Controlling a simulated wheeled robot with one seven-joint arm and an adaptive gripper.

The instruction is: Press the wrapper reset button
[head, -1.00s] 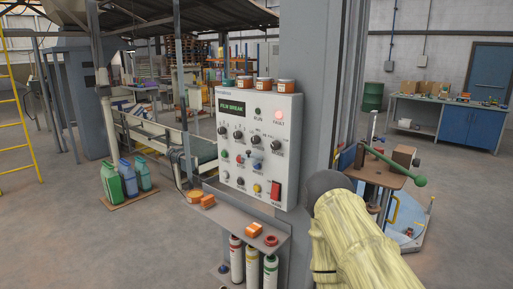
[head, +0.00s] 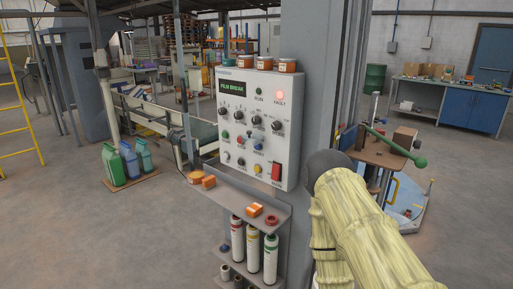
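The wrapper control panel (head: 219,110) is a light grey box on a grey column, in the middle of the head view. Its green display (head: 231,87) reads FILM BREAK. The FAULT lamp (head: 280,97) glows red and the RUN lamp (head: 259,91) looks dark. Below several black knobs are small buttons, among them a green button (head: 225,134), a blue button (head: 258,143), a white button (head: 226,156) and a yellow button (head: 257,167). A red rocker switch (head: 276,171) is at the lower right. Most labels are too small to read, so I cannot tell which is reset. My gripper is out of view; my sleeved arm shows right of the panel.
Jars (head: 287,66) stand on the panel's top. A shelf (head: 239,203) below holds orange items (head: 254,210), with tubes (head: 270,257) beneath. Bottles (head: 130,161) stand on the floor at left, with open floor in front.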

